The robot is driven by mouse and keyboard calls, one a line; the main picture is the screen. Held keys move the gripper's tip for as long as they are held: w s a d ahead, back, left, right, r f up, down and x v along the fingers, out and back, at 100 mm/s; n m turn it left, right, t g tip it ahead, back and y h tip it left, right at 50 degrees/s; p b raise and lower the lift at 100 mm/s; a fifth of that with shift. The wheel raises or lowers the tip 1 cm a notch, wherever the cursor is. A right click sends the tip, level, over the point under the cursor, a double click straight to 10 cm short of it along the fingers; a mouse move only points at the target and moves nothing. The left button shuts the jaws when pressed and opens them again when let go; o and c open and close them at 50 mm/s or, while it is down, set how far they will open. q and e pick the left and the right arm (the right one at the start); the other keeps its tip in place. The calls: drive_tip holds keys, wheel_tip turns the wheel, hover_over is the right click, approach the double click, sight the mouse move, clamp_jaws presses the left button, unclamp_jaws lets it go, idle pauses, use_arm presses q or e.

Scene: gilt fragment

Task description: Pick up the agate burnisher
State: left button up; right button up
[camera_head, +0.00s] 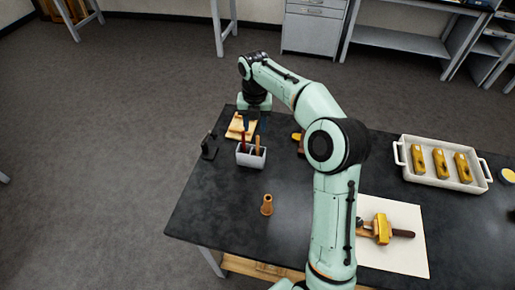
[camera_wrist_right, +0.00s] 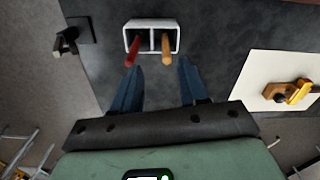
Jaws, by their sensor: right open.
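A small pale two-slot holder (camera_head: 251,160) stands on the dark table; it also shows in the right wrist view (camera_wrist_right: 152,23). A red-handled tool (camera_wrist_right: 133,50) and an orange-tan-handled tool (camera_wrist_right: 166,49) stand in it, one in each slot. Their lower ends are hidden, and I cannot tell which one, if either, is the agate burnisher. My right gripper (camera_head: 252,117) is beyond the holder in the head view. In the right wrist view its blue fingers (camera_wrist_right: 160,65) are spread apart and empty, pointing toward the holder and its handles. My left gripper is out of view.
A dark stand (camera_head: 209,149) is left of the holder, and a tan board (camera_head: 236,132) lies behind it. An orange-brown cone-like piece (camera_head: 267,205) stands nearer. A white mat (camera_head: 407,255) carries a yellow tool (camera_head: 381,229). A white tray (camera_head: 437,181) holds gold blocks. The left front tabletop is clear.

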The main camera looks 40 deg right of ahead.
sight(258, 144)
drive_tip(key=f, duration=0.3)
drive_tip(key=shift+s+f, duration=0.1)
drive_tip(key=shift+s, duration=0.2)
drive_tip(key=f, duration=0.1)
drive_tip(key=f+b, duration=0.1)
drive_tip(key=f, duration=0.2)
drive_tip(key=shift+s+d+f, duration=0.2)
drive_tip(key=shift+s+f, duration=0.05)
drive_tip(key=shift+f, duration=0.65)
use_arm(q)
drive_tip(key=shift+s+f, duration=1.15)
use_arm(e)
drive_tip(key=shift+w, duration=0.1)
drive_tip(key=shift+c, duration=0.5)
clamp_jaws()
